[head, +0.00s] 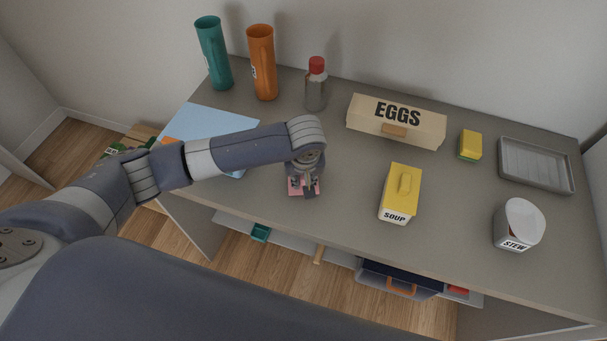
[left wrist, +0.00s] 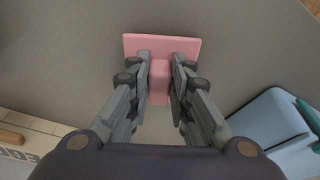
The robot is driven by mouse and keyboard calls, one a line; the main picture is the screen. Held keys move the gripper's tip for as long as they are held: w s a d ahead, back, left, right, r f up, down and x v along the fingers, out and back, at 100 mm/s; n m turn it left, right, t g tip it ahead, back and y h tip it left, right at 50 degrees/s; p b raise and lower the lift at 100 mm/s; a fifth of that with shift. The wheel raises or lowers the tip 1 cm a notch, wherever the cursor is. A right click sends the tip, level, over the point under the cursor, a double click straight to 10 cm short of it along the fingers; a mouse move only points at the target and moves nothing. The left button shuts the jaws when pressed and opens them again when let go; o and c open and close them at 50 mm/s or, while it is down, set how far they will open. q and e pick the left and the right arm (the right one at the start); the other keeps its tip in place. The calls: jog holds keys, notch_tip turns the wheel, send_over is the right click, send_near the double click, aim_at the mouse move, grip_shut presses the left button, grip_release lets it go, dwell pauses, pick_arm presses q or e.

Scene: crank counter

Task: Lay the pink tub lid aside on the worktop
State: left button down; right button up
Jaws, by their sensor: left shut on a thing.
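The pink tub lid (left wrist: 160,45) is a flat pink plate with a raised block-shaped handle. In the head view the lid (head: 293,188) shows partly under my left gripper (head: 304,186), near the front edge of the worktop (head: 350,205). My left gripper (left wrist: 160,82) is shut on the lid's handle, with one finger on each side. The lid is at or close above the worktop; I cannot tell whether it touches. My right gripper is in neither view.
A yellow SOUP tub (head: 400,195) stands to the right, a white STEW tub (head: 517,225) farther right. Behind are an EGGS box (head: 396,120), a red-capped bottle (head: 316,85), orange (head: 262,62) and teal (head: 213,55) cylinders. A blue mat (head: 210,122) lies left. A grey tray (head: 536,166) is right.

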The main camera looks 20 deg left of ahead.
pick_arm(q)
jog(key=shift+d+f, duration=0.1)
jog(key=shift+f, duration=0.05)
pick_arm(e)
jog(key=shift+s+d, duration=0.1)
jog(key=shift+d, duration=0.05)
pick_arm(q)
jog(key=c, duration=1.6)
grip_release()
jog(key=shift+o, duration=0.7)
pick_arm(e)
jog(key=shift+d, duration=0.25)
pick_arm(q)
jog(key=b+v, duration=0.1)
jog(key=v, duration=1.1)
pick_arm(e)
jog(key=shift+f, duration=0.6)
pick_arm(q)
jog(key=shift+s, duration=0.1)
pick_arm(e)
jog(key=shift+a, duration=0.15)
